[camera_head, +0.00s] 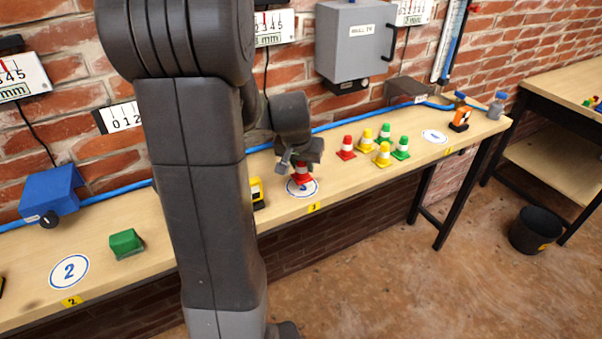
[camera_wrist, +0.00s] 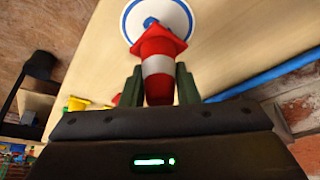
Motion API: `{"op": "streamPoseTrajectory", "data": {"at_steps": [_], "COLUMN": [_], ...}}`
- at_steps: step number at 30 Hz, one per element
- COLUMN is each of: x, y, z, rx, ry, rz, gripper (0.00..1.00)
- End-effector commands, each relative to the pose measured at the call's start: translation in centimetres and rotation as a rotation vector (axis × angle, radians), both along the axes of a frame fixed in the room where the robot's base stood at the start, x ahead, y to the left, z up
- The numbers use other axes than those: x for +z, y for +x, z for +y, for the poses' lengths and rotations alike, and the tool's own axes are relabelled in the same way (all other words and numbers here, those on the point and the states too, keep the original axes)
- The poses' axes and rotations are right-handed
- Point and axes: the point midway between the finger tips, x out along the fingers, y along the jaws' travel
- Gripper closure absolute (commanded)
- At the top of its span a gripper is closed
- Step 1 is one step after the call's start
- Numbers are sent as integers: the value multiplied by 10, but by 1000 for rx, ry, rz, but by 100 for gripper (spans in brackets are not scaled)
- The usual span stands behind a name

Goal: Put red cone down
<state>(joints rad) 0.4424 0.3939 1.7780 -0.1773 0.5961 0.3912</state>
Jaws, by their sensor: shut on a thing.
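A red cone with a white band (camera_head: 301,173) is held in my gripper (camera_head: 299,163) over a white round marker with a blue ring (camera_head: 303,188) on the bench. In the wrist view the red cone (camera_wrist: 158,62) sits between the two fingers of my gripper (camera_wrist: 158,85), its base pointing toward the round marker (camera_wrist: 182,14). My gripper is shut on it. I cannot tell whether the cone's base touches the marker.
Another red cone (camera_head: 346,148), yellow cones (camera_head: 383,155) and green cones (camera_head: 401,149) stand to the right on the wooden bench (camera_head: 330,185). A yellow object (camera_head: 257,192) is close on the left. A grey box (camera_head: 355,40) hangs on the brick wall behind.

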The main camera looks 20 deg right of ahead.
Motion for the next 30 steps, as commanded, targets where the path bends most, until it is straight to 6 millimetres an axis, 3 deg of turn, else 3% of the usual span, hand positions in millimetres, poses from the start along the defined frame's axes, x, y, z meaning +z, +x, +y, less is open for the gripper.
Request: {"op": "streamPoseTrajectory", "data": {"at_steps": [6,17,18,21,30], "x": [-27,-32,-31,-30,-29], "y": [0,0,0,0,0], "z": [0,0,0,0,0], "rx": [0,0,0,0,0], "ry": [1,1,1,1,1], "rz": [2,1,1,1,1], "gripper": [94,94,68,50,50]}}
